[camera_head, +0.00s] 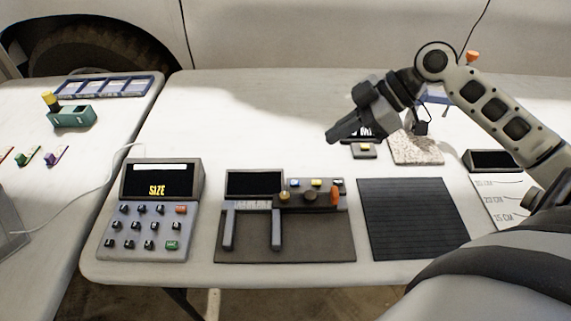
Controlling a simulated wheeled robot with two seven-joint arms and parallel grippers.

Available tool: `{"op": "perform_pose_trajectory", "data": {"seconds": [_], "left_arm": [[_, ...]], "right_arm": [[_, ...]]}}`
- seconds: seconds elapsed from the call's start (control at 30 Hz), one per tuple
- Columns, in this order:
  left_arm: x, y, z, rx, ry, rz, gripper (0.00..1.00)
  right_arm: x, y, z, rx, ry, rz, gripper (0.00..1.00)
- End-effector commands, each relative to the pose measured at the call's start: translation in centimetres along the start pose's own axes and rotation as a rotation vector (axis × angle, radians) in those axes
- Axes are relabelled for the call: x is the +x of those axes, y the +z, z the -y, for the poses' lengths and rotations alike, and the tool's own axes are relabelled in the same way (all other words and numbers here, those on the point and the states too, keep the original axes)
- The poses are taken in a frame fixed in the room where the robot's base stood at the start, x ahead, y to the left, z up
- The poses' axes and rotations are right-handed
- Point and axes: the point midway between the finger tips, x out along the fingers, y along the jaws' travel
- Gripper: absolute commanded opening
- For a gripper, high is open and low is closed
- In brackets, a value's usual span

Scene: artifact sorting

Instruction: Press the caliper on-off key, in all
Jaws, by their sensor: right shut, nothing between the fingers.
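The caliper (261,204) lies on a dark mat (250,251) near the table's front edge. Its screen (254,184) is dark and shows no digits. Its two grey jaws (276,230) point toward the front and stand apart. To the right of the screen are small keys, including a blue one (295,183) and a yellow one (317,182), plus an orange part (335,195). The key labels are too small to read. My right gripper (332,136) is shut and empty, in the air behind and above the caliper's right end. My left gripper is out of view.
A keypad device (190,186) reading "SIZE" stands left of the caliper. A black ribbed mat (412,218) lies to the right. A speckled stone plate (416,150) and a small dark device (364,151) are behind. A side table (30,170) holds a green box (73,117).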

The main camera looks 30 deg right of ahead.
Motion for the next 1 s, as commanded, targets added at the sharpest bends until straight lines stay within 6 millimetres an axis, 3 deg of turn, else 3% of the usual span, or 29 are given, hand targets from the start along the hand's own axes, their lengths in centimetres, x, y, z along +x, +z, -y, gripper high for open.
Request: {"op": "perform_pose_trajectory", "data": {"seconds": [0.3,0.47,0.93,1.0], "left_arm": [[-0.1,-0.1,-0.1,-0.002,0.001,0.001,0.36],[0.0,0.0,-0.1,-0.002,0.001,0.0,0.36],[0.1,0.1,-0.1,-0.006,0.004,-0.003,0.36],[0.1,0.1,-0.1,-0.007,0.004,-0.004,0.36]], "right_arm": [[-0.1,-0.2,0.0,-0.002,-0.003,-0.006,0.0],[0.8,-0.1,0.0,-0.001,-0.004,-0.006,0.0],[10.1,-0.3,0.1,0.0,-0.004,-0.01,0.0],[11.0,0.8,0.1,0.005,-0.005,-0.005,0.0]]}}
